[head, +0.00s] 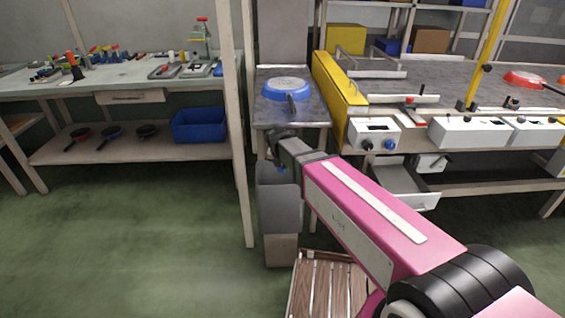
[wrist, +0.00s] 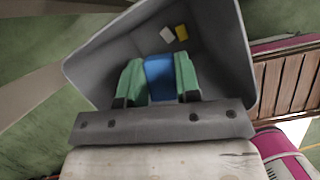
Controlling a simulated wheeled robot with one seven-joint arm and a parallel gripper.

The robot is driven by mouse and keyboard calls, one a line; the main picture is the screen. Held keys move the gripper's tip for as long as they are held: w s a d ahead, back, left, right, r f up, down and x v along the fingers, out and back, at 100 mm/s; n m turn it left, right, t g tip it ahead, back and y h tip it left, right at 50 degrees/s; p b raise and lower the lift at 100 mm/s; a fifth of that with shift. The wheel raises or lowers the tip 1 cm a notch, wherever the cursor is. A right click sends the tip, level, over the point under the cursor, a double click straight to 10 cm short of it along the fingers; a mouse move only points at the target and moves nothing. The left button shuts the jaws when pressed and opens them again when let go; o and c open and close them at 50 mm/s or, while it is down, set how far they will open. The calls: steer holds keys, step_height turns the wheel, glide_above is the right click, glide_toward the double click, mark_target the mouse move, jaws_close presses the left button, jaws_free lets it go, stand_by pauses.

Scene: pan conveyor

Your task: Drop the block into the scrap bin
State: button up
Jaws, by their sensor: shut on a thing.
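The blue block (wrist: 160,78) is between the two green fingers of my gripper (wrist: 158,72) in the wrist view, and the gripper is shut on it. The grey scrap bin (wrist: 100,62) lies beneath the block, and the block appears over its opening. A white piece (wrist: 167,34) and a yellow piece (wrist: 182,32) lie inside the bin.
A blue pan (head: 286,86) sits on the conveyor end behind the bin. A wooden pallet (head: 325,285) lies on the floor right of the bin. A table post (head: 237,150) stands close on the left. The green floor at left is clear.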

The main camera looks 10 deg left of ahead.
steer(key=o, duration=1)
steer(key=shift+c, duration=0.2)
steer(key=v, duration=1)
steer(key=shift+r, duration=0.4)
steer(key=shift+s+d, duration=0.1)
steer(key=shift+s, duration=0.05)
